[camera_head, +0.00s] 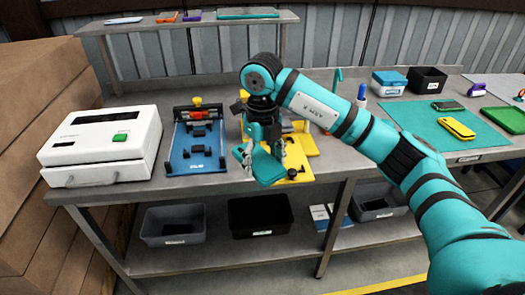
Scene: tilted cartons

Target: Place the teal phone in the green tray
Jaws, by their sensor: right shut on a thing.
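The teal phone (268,167) is in my right gripper (264,148), which is shut on it. The gripper points down and holds the phone near the front edge of the bench, by the yellow fixture (303,150). The phone is partly hidden by the fingers. I cannot tell whether it touches the fixture. A flat green thing that looks like the green tray (506,119) lies at the far right of the bench, well apart from the gripper. My left gripper is not in view.
A blue fixture (196,158) and a white machine (100,150) stand left of the gripper. A teal mat (425,127) carries a yellow phone (457,129) and a dark phone (447,106). Bins (427,80) stand behind it. Brown cartons (45,90) are stacked left.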

